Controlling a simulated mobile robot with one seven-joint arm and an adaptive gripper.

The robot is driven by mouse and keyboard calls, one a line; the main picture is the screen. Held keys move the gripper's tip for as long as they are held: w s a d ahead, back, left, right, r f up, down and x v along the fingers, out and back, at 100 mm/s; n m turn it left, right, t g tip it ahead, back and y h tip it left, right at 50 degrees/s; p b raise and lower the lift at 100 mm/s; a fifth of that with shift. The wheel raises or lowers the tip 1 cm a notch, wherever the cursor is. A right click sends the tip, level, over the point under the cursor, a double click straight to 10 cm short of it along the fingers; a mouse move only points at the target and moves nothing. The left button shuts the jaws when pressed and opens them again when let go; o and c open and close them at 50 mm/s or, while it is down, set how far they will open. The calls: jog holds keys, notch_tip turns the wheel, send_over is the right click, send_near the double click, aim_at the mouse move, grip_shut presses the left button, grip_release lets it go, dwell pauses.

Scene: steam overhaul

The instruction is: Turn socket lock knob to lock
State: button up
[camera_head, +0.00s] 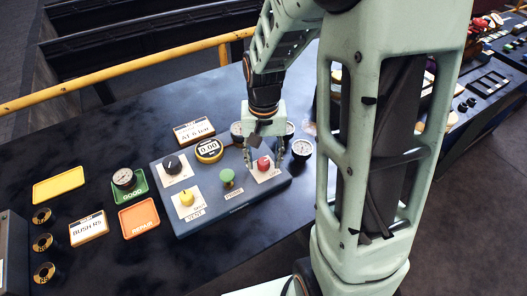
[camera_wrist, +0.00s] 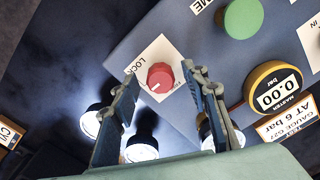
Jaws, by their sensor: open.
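The red socket lock knob (camera_head: 263,163) sits on a white label plate at the right end of the blue-grey panel (camera_head: 240,202). In the wrist view the red knob (camera_wrist: 160,77) has a white pointer mark toward its lower left, and the word LOCK is printed on the plate's left side. My gripper (camera_wrist: 162,80) is open, with one finger on each side of the knob in that view. In the head view my gripper (camera_head: 262,154) is above and around the knob. I cannot tell whether the fingers touch it.
A green knob (camera_head: 227,176), a yellow knob (camera_head: 186,197) and a black knob (camera_head: 172,165) share the panel. A 0.00 gauge (camera_head: 208,148) stands at its back edge. Several small gauges, including one at the right (camera_head: 302,149), stand close to the gripper. Trays lie at the left.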

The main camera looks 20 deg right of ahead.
aim_at(263, 162)
notch_tip(263, 162, up, 12)
dwell(0.4)
